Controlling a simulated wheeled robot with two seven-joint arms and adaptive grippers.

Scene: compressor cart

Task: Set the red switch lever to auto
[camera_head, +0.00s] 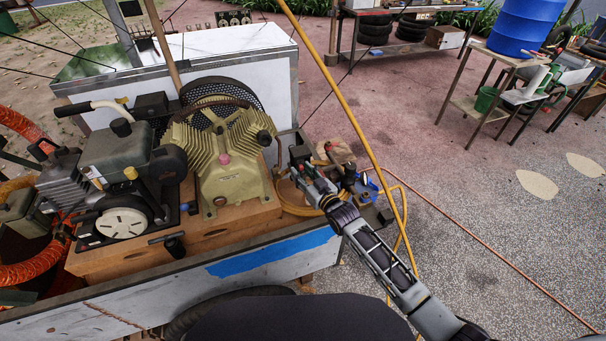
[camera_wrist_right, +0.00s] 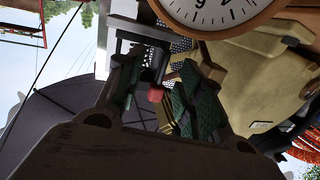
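The red switch lever (camera_wrist_right: 155,94) shows in the right wrist view as a small red tip below a grey box-like housing (camera_wrist_right: 145,28). My right gripper (camera_wrist_right: 160,80) is open, with one green-padded finger on each side of the red tip. I cannot tell whether either finger touches it. In the head view my right gripper (camera_head: 299,160) reaches in from the lower right, just right of the tan compressor pump (camera_head: 228,180). There the lever is not clearly visible. The auto marking cannot be read. My left gripper is not in view.
A round gauge (camera_wrist_right: 215,12) sits close above the fingers in the right wrist view. In the head view, a black engine (camera_head: 120,170) stands left of the pump, and a yellow hose (camera_head: 345,95) passes close to my right arm. Open paving (camera_head: 480,220) lies right.

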